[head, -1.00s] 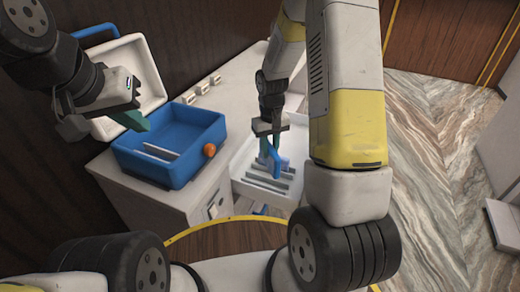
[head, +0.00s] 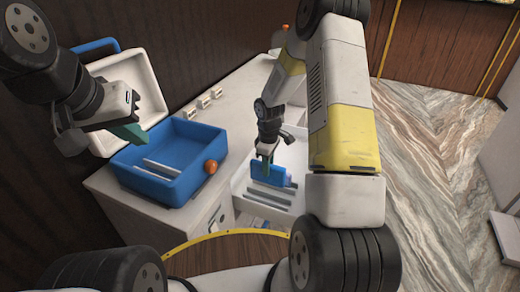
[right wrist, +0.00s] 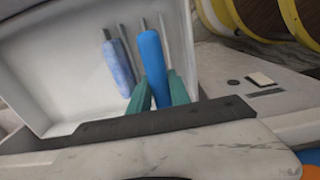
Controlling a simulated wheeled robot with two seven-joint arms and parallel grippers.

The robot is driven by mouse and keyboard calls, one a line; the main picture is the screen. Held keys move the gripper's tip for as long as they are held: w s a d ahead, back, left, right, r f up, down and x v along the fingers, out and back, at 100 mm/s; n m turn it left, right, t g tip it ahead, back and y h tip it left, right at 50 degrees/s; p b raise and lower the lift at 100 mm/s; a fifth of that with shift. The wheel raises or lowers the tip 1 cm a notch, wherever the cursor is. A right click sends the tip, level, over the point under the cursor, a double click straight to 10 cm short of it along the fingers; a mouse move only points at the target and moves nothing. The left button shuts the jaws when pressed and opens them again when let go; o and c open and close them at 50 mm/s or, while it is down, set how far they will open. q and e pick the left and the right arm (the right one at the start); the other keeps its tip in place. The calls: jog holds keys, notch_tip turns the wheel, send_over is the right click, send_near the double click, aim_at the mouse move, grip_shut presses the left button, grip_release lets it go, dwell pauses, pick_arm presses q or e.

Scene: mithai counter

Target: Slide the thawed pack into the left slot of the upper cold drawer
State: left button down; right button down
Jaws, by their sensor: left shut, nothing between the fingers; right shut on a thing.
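My right gripper (head: 267,163) is shut on a plain blue pack (head: 266,174) and points down into the open white drawer (head: 241,188). In the right wrist view the blue pack (right wrist: 152,55) sits between the green fingertips (right wrist: 160,93), beside thin grey dividers (right wrist: 126,40). A paler, mottled blue pack (right wrist: 118,68) stands between dividers in the drawer, apart from the held one. I cannot tell whether the held pack's lower edge touches the drawer floor. My left gripper (head: 130,133) is shut and empty above the back-left rim of the blue box.
The open blue box (head: 205,135), with grey dividers and an orange knob (head: 210,167), stands on the counter left of the drawer. Its white-lined lid (head: 140,80) is raised behind. Small white blocks (head: 203,103) lie behind the box. Marble floor (head: 430,170) is clear at the right.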

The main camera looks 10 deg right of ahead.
jog(key=shift+f, duration=5.6)
jog(key=c, duration=1.1)
grip_release()
notch_tip(320, 180, up, 8)
jog(key=shift+f, duration=0.1)
